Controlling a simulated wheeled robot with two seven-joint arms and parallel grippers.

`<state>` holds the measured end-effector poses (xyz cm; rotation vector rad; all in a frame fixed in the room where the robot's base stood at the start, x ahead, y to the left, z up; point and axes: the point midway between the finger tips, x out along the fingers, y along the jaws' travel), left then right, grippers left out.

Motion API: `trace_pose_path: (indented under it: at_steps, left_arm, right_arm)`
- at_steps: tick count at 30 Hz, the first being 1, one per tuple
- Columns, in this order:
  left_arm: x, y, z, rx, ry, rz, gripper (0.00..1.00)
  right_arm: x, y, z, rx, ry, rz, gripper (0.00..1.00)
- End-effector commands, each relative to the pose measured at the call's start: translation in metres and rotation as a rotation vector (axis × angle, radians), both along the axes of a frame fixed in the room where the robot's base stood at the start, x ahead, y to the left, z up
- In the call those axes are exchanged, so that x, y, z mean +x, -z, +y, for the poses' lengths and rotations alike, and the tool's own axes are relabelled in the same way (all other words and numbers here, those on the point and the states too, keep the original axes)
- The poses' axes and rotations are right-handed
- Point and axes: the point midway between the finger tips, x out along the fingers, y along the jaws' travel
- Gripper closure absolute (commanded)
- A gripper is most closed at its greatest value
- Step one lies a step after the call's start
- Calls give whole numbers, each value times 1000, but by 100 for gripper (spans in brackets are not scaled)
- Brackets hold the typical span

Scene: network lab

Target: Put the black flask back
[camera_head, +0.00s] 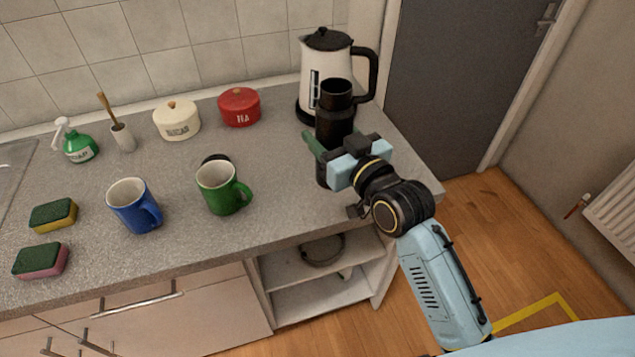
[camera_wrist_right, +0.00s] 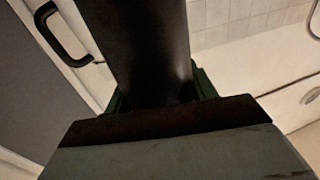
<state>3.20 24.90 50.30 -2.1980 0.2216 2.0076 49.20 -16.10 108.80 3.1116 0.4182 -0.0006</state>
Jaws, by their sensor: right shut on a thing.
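The black flask (camera_head: 335,113) stands upright near the right end of the counter, in front of the kettle. My right gripper (camera_head: 325,147) is shut on the flask around its middle, its green fingers on either side. In the right wrist view the dark flask body (camera_wrist_right: 140,45) fills the middle between the green fingers (camera_wrist_right: 160,92). The flask's lower part is partly hidden behind the gripper, and I cannot tell whether its base touches the counter. A small black round thing (camera_head: 215,158), perhaps a lid, lies behind the green mug. My left gripper is not in view.
A white kettle (camera_head: 318,75) with a black handle stands right behind the flask. A green mug (camera_head: 219,190) and a blue mug (camera_head: 132,206) stand left of it. Red (camera_head: 239,107) and cream (camera_head: 176,121) pots stand along the wall. The counter's front right corner is clear.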

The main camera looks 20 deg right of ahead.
Motion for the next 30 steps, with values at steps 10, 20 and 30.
trace_pose_path:
  at_steps: [10, 20, 30]
  left_arm:
    - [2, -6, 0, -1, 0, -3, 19]
    - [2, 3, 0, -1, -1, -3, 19]
    - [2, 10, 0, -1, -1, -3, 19]
  right_arm:
    - [48, -29, 7, -1, -151, -4, 86]
    - [51, 21, 6, 2, -159, 0, 86]
    - [51, 59, 6, 4, -159, -2, 86]
